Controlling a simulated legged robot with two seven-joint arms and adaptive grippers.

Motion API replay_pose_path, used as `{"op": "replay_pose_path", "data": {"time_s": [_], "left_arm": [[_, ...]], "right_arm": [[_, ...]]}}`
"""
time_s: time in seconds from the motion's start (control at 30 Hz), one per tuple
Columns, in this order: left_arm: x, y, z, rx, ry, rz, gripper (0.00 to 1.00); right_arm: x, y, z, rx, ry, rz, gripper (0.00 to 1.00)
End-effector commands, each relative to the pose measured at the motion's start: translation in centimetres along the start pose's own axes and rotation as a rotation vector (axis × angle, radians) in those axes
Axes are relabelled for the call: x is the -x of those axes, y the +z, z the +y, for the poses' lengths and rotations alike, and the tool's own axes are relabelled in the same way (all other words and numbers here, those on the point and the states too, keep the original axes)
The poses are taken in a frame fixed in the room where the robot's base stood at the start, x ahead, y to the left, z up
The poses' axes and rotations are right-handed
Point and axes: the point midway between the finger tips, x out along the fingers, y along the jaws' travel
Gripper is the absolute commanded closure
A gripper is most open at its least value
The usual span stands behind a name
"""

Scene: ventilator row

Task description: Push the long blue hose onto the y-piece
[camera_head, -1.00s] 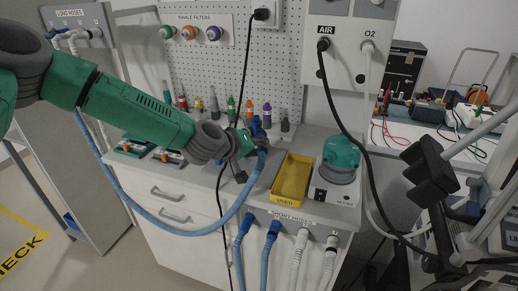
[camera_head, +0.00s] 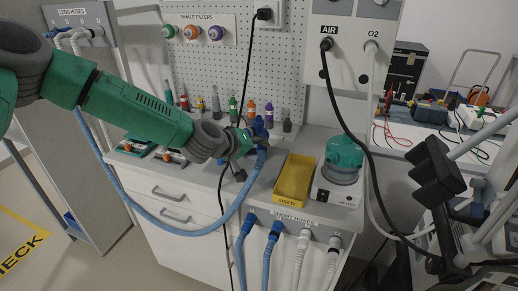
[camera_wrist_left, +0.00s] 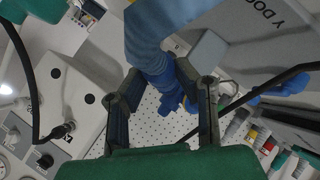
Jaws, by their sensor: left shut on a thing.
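My left gripper (camera_head: 250,136) is shut on the cuff end of the long blue hose (camera_head: 205,233) above the counter. In the left wrist view the hose cuff (camera_wrist_left: 154,66) sits between the two fingers (camera_wrist_left: 160,110), with a darker blue end beyond it. The hose hangs from the gripper in a wide loop across the drawers and up to the left. A blue fitting (camera_wrist_left: 287,86) by the panel marked Y DOCK (camera_wrist_left: 262,28) may be the y-piece. I cannot tell whether it touches the hose end. The head view does not show the y-piece clearly.
A yellow tray (camera_head: 293,181) and a heater with a teal chamber (camera_head: 344,155) stand right of the gripper. Several short hoses hang below the counter edge. A black cable (camera_head: 247,75) runs down close to the gripper. Colored bottles (camera_head: 216,104) stand behind it.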

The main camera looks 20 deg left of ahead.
Motion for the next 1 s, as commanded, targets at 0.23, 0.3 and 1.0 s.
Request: {"op": "replay_pose_path", "data": {"time_s": [0.23, 0.3, 1.0], "left_arm": [[-0.4, -0.3, 0.0, 0.0, 0.0, -0.001, 1.0], [-0.5, -0.4, 0.0, -0.001, 0.0, -0.001, 1.0], [-1.4, -1.5, 0.0, -0.001, 0.0, 0.0, 1.0]], "right_arm": [[-0.1, 0.0, 0.0, 0.0, 0.0, 0.0, 0.6], [-0.2, 0.0, 0.0, 0.0, 0.0, 0.0, 0.6], [-0.5, 0.0, 0.0, 0.0, 0.0, 0.0, 0.6]]}}
